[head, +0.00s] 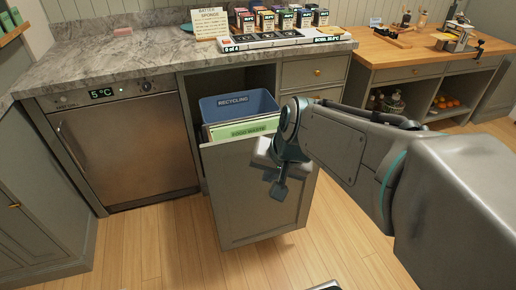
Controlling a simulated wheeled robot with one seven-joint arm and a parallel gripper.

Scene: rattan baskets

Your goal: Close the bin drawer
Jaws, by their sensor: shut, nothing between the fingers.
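The bin drawer (240,208) stands pulled out from the grey cabinet below the marble counter. Behind its front panel sit a blue bin labelled RECYCLING (240,103) and a green-labelled FOOD WASTE bin (244,129). My gripper (278,190) is in front of the drawer's upper right part, pointing down, shut and empty. Whether it touches the panel cannot be told. My arm comes in from the right and hides the panel's upper right corner.
A steel appliance (125,145) showing 5 °C is left of the drawer. Small drawers (316,73) with brass knobs are to the right. The marble counter (120,62) carries boxes and a sign. A wooden-topped bench (400,52) stands further right. The wood floor in front is mostly clear.

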